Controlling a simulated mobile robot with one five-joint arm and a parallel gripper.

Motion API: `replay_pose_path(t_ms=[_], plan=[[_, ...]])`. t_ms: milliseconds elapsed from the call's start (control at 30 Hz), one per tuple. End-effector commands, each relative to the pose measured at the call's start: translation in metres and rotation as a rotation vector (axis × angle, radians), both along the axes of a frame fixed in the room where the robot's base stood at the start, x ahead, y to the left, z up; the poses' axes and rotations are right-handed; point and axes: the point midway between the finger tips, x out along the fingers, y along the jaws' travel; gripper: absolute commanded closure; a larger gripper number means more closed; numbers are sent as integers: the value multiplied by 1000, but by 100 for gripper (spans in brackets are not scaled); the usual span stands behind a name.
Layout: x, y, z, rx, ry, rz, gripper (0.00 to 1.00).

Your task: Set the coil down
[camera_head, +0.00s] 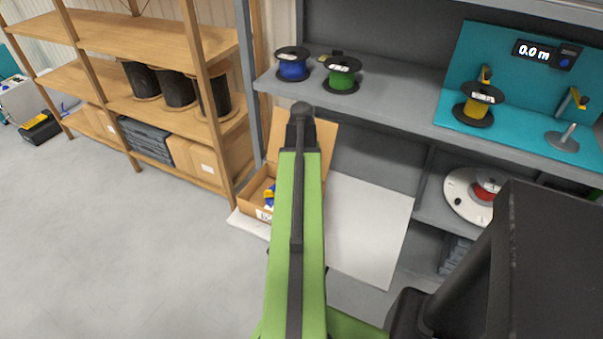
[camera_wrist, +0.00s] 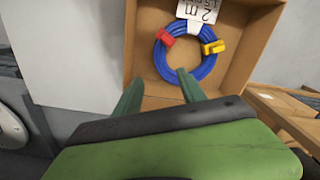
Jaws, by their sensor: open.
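The coil (camera_wrist: 160,60) is a ring of blue cable with a red clip on its left, a yellow clip on its right and a white "2 m" tag above. In the wrist view it lies inside an open cardboard box (camera_wrist: 262,50). My gripper (camera_wrist: 160,76) is open, its two green fingers apart at the near edge of the ring. The right fingertip overlaps the ring in the picture; I cannot tell whether it touches. In the head view, part of the blue coil (camera_head: 268,192) shows in the box (camera_head: 258,213), beside my green arm, which hides the gripper.
The box stands on a white surface (camera_head: 370,225). Above is a grey shelf (camera_head: 400,105) with a blue reel (camera_head: 292,68), a green reel (camera_head: 342,78) and a yellow reel (camera_head: 478,108) by a "0.0 m" display.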

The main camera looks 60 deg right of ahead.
Motion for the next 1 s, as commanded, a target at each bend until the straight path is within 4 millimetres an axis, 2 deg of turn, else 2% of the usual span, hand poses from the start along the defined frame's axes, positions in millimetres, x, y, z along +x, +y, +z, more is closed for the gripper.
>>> replay_pose_path(t_ms=[33,67,400,467,533,567,600,667,700,767,800,867,900,967,1000], plan=[[0,0,10,0,0,0,52],[0,0,11,0,0,0,52],[2,1,9,0,0,4,52],[14,9,9,0,0,28,52],[44,31,9,0,0,92,52],[62,46,9,1,0,133,52],[90,70,9,0,0,197,52],[132,114,9,0,0,306,52],[159,147,9,-1,1,381,52],[193,198,9,0,1,492,52],[212,232,9,-1,2,566,52],[236,287,9,-1,2,676,52],[249,324,9,-1,2,750,52],[262,379,9,-2,3,856,52],[267,412,9,-2,2,922,52]])
